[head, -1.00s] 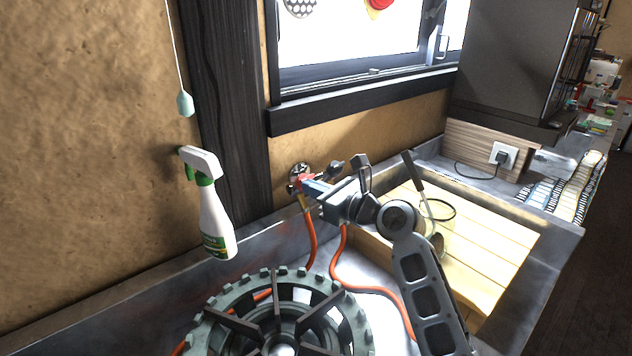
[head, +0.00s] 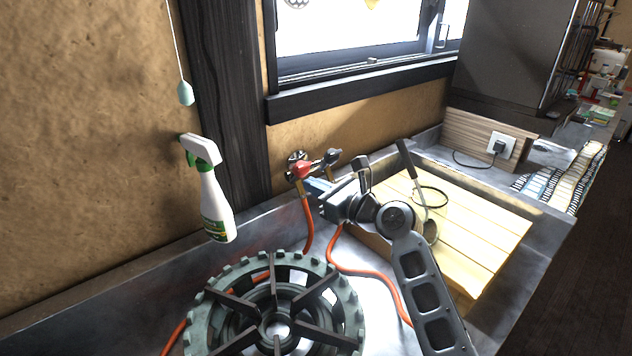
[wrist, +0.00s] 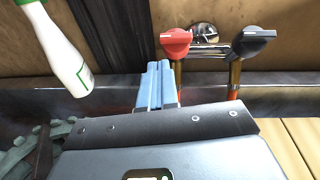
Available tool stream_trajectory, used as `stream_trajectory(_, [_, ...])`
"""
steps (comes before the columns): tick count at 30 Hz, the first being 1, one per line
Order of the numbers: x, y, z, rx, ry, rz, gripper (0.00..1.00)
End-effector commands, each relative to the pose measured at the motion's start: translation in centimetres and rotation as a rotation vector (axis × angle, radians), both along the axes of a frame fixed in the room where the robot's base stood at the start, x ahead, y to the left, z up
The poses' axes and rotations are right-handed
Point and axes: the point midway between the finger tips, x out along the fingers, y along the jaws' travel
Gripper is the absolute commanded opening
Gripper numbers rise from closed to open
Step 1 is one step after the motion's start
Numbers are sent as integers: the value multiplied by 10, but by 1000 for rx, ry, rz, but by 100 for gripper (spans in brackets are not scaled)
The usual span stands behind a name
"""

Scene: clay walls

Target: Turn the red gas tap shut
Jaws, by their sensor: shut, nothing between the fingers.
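The red gas tap (head: 303,170) sits on a pipe fitting at the wall, beside a dark-handled tap (head: 331,157). In the wrist view the red tap (wrist: 175,42) tops a brass stem, with the dark tap (wrist: 253,42) to its right. My gripper (head: 312,186) is shut and empty, just below and in front of the red tap. In the wrist view its blue fingers (wrist: 157,84) are together, slightly left of and below the red handle. I cannot tell whether they touch the stem.
A spray bottle (head: 214,195) is at the wall on the left. A gas burner (head: 275,320) stands in front, with an orange hose (head: 372,279) running behind it. A ladle (head: 419,190) and wooden slatted board (head: 470,235) lie to the right. A dark window sill (head: 365,95) is above.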

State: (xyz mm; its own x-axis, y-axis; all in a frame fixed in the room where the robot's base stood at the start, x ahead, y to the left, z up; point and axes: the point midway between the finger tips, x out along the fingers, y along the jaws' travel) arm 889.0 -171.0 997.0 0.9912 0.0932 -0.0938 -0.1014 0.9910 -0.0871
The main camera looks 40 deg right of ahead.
Motion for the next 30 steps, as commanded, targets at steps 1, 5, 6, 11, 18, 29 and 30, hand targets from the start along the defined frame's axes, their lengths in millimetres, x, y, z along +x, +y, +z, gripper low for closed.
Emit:
stream_trajectory(1, [-1,0,-8,2,3,0,0])
stream_trajectory(5, [-20,-1,-7,0,5,-3,0])
stream_trajectory(6, [-27,0,-7,0,6,-3,0])
stream_trajectory(11, [-54,-1,-5,1,8,-4,0])
stream_trajectory(18, [-90,-2,-2,1,8,-5,0])
stream_trajectory(29, [-102,-1,0,1,8,-4,0])
stream_trajectory(30, [-102,-1,0,1,8,-4,0])
